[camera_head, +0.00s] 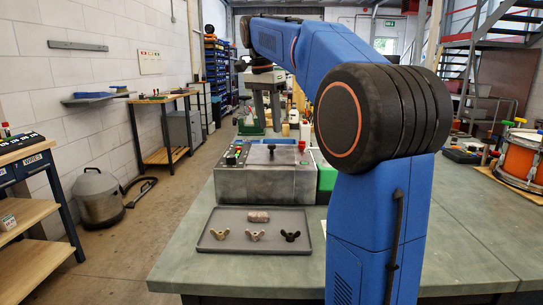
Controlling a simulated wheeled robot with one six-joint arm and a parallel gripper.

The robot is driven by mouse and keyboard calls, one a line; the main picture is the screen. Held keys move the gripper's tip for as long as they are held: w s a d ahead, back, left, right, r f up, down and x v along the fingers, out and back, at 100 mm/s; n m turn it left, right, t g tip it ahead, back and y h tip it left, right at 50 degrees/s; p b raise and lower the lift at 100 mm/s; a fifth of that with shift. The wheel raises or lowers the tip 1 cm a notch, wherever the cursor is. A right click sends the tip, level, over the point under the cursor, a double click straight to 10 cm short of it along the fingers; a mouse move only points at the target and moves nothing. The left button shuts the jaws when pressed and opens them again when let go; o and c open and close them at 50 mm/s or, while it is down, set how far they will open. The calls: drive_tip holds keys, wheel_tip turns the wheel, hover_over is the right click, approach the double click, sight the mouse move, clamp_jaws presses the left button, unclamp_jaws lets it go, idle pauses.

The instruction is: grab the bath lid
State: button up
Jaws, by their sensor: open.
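The bath (262,186) is a grey metal box on the bench, with a flat grey lid (285,157) on top. A small dark knob (271,148) stands up from the lid. My gripper (266,125) points down, its two grey fingers apart with nothing between them. In the picture it shows just above the knob and looks clear of it. How far it is from the knob in depth, I cannot tell. The lid's right side is near a green thing, and its far edge is hard to make out.
A grey tray (208,243) in front of the bath holds three wing nuts (255,236) and a small pinkish block (259,217). A panel with coloured buttons (237,153) is at the bath's left. Bottles (305,130) stand behind. An orange drum (519,160) is at right.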

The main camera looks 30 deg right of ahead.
sight(272, 145)
drive_tip(key=shift+s+d+f, duration=0.1)
drive_tip(key=shift+d+f, duration=0.1)
drive_tip(key=shift+f, duration=1.35)
drive_tip(key=shift+d+f, duration=0.15)
drive_tip(key=shift+f, duration=1.4)
clamp_jaws()
